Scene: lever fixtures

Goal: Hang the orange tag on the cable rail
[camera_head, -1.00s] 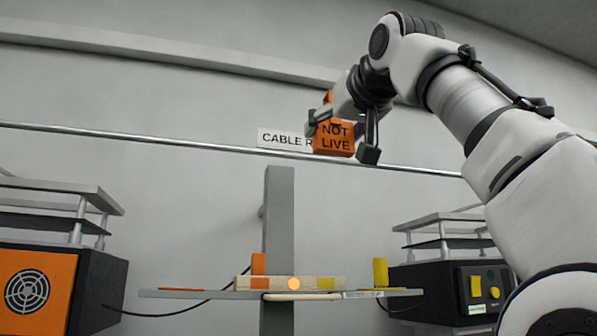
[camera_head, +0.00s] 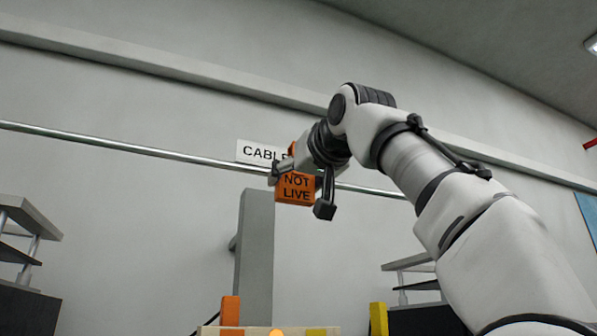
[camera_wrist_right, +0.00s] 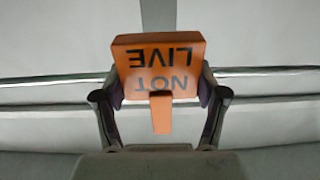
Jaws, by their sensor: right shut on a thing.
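The orange tag (camera_head: 296,188), marked "NOT LIVE", is held upright in my right gripper (camera_head: 299,191), in front of the wall. The cable rail (camera_head: 120,145) is a thin silver bar crossing the head view; the tag overlaps it, with most of the tag below its line. In the right wrist view the tag (camera_wrist_right: 160,52) appears upside down between the two fingers (camera_wrist_right: 160,92), with an orange stub towards the camera and the rail (camera_wrist_right: 270,73) passing behind it. Whether tag and rail touch, I cannot tell. My left gripper is out of view.
A white cable sign (camera_head: 256,152) is on the wall behind the rail, partly covered by my gripper. A grey post (camera_head: 255,255) stands below the tag. Orange (camera_head: 230,310) and yellow (camera_head: 378,318) blocks show at the bottom edge. The rail's left stretch is clear.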

